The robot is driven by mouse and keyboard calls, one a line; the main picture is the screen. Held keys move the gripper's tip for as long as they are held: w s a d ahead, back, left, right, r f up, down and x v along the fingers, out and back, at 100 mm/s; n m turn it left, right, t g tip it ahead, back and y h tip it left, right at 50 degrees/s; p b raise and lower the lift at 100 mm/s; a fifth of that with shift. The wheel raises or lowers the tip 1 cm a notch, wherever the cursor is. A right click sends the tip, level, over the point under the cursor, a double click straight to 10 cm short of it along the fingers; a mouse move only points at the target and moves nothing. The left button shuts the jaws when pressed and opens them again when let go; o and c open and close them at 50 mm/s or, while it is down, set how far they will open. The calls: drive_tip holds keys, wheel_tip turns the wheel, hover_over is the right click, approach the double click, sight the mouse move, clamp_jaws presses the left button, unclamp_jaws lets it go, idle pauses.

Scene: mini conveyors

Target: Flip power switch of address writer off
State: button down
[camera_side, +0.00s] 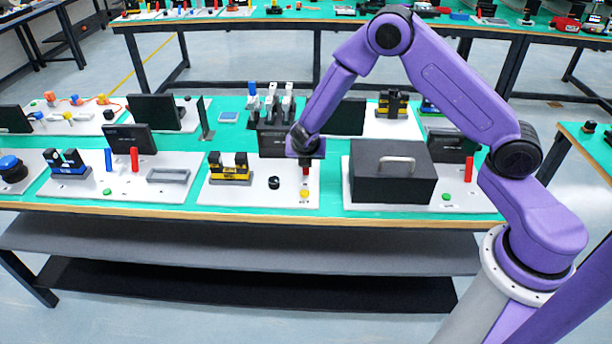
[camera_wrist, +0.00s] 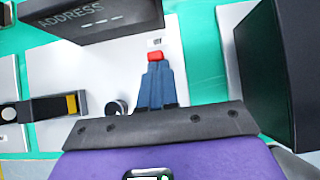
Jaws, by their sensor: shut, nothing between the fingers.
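The address writer is a white board (camera_side: 237,197) with a dark display (camera_wrist: 95,18) reading "ADDRESS" and dashes. A small red part (camera_wrist: 155,56), possibly the power switch, shows right at my fingertips; it also shows under my gripper in the side view (camera_side: 305,178). I cannot tell its on or off position. My gripper (camera_wrist: 156,66) is shut and empty, pointing down over the board's right part. The fingertips are at or touching the red part; I cannot tell which. In the side view my gripper (camera_side: 305,167) hides part of it.
The board also bears a black knob (camera_side: 274,182), a yellow button (camera_side: 304,193) and a yellow-black block (camera_side: 230,172). A black box with a handle (camera_side: 392,185) stands close on the right. Other device boards fill the green table left and behind.

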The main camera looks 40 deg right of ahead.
drive_tip(key=shift+w+d+r+g+y, duration=0.1)
drive_tip(key=shift+w+d+g+y, duration=0.1)
drive_tip(key=shift+d+g+y, duration=0.1)
drive_tip(key=shift+w+d+r, duration=0.1)
drive_tip(key=shift+w+d, duration=0.55)
drive_tip(key=shift+w, duration=0.05)
drive_tip(key=shift+r, duration=0.1)
drive_tip(key=shift+r, duration=0.7)
drive_tip(key=shift+s+a, duration=0.1)
drive_tip(key=v, duration=1.3)
drive_tip(key=shift+s+a+f, duration=0.1)
drive_tip(key=shift+s, duration=0.05)
